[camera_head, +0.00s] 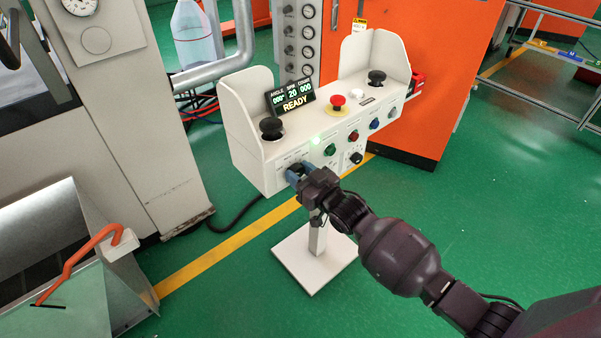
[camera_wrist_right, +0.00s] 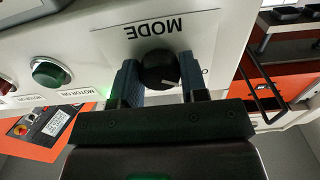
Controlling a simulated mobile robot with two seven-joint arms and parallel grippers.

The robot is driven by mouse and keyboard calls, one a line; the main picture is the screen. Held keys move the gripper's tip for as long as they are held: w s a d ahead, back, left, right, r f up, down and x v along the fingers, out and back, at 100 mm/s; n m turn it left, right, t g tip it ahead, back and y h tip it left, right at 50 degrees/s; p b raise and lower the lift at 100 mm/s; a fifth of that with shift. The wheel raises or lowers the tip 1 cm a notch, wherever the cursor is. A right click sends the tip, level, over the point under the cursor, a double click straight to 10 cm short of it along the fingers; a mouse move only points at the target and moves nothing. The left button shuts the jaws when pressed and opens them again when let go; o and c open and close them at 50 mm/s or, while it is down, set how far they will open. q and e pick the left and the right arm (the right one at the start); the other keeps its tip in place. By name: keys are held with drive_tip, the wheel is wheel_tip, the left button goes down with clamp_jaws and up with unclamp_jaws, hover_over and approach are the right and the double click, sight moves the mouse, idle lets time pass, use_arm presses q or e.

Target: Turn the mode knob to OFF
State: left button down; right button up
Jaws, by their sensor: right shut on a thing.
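The black mode knob (camera_wrist_right: 158,70) is on the white front panel under the MODE label (camera_wrist_right: 151,30), which appears upside down in the right wrist view. My right gripper (camera_wrist_right: 160,78) has its two blue fingers on either side of the knob and is shut on it. A short pale mark shows on the knob's face, near its lower right in that view. The knob's position labels are mostly hidden by the fingers. In the head view my right gripper (camera_head: 300,172) reaches the lower left of the control console (camera_head: 272,168) and hides most of the knob. My left gripper is not in view.
The console carries a READY display (camera_head: 292,98), a red emergency button (camera_head: 337,103), two black palm buttons, and a green button (camera_wrist_right: 51,72) close beside the gripper. A second black knob (camera_head: 355,158) is to the right. Green floor is open in front.

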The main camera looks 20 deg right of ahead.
drive_tip(key=o, duration=0.9)
drive_tip(key=shift+s+d, duration=0.1)
drive_tip(key=shift+s, duration=0.15)
drive_tip(key=p+v, duration=0.2)
drive_tip(key=v, duration=0.8)
drive_tip(key=shift+s, duration=0.15)
